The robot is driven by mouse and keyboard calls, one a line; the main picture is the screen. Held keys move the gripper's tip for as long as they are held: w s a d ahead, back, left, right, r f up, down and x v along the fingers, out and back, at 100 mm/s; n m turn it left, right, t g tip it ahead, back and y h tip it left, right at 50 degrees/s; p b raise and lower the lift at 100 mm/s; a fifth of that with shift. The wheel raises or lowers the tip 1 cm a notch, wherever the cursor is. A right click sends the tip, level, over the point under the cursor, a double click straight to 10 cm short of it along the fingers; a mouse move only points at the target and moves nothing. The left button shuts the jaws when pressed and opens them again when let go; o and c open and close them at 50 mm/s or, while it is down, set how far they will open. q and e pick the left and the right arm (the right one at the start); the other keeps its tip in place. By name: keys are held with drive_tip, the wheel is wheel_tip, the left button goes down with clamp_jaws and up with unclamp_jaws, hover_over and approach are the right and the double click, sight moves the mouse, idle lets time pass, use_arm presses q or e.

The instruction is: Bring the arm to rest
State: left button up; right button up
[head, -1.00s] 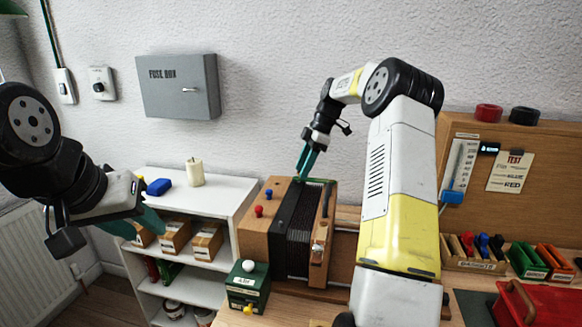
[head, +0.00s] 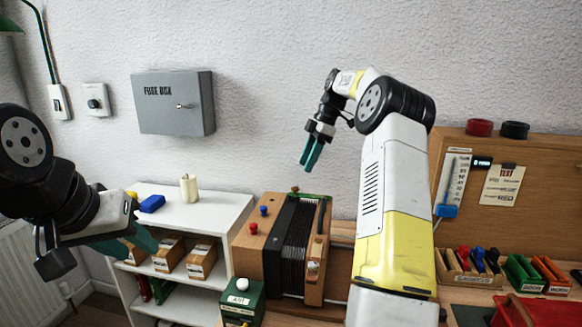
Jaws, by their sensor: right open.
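My right arm (head: 385,190) rises from the bottom and bends over at the elbow. My left gripper (head: 135,246) is at the left, in front of the white shelf unit. Its teal fingers are seen at a slant, and I cannot tell whether they are apart.
The white shelf (head: 222,207) carries a candle (head: 189,188) and a blue block (head: 151,204). A green box (head: 243,299) stands before the model. A fuse box (head: 172,102) hangs on the wall.

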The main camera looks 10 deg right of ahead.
drive_tip(key=s+a+r+m+t+h, duration=0.1)
drive_tip(key=s+a+r+m, duration=0.35)
drive_tip(key=s, duration=0.35)
drive_tip(key=s+a+r+m+t+h, duration=0.2)
drive_tip(key=s+a+r+m, duration=0.25)
drive_tip(key=s, duration=0.35)
drive_tip(key=s+a+f+m+t, duration=0.1)
drive_tip(key=s+f+m, duration=0.2)
drive_tip(key=s, duration=0.7)
drive_tip(key=s+a+f+m+t, duration=0.2)
drive_tip(key=s+f+m, duration=0.2)
drive_tip(key=s, duration=0.5)
drive_tip(key=shift+s+m+y, duration=0.3)
drive_tip(key=shift+s+m, duration=0.05)
drive_tip(key=shift+m, duration=0.15)
